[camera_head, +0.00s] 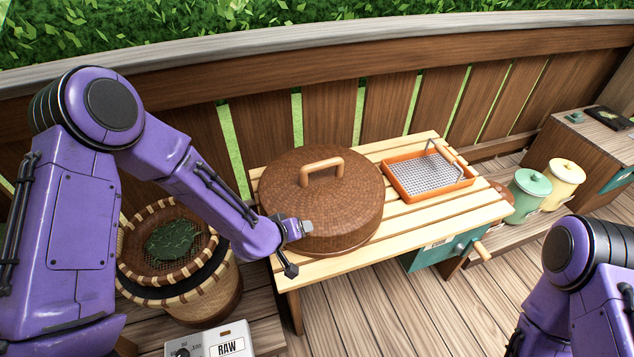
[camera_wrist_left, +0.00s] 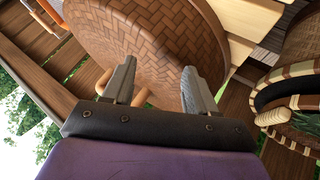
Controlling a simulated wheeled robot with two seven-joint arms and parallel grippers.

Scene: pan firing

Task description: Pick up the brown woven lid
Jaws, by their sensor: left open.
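The brown woven lid (camera_head: 345,205) is large and round, with a light wooden handle (camera_head: 322,162) on top. It sits on the left part of the slatted wooden table (camera_head: 400,232). My left gripper (camera_head: 299,248) is open and empty at the lid's front-left side, lower than the handle. In the left wrist view the lid (camera_wrist_left: 150,32) fills the area beyond the open fingers (camera_wrist_left: 160,72). A light wooden loop, apparently the handle, is partly hidden behind one finger there. I cannot tell whether the fingers touch the lid. My right gripper is out of view.
An orange-rimmed mesh tray (camera_head: 399,190) is right of the lid. A woven basket (camera_head: 205,300) with green leaves stands below my left forearm. A box marked RAW (camera_head: 225,340) is at the front. Green (camera_head: 527,190) and yellow (camera_head: 562,178) canisters stand right. A wooden fence runs behind.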

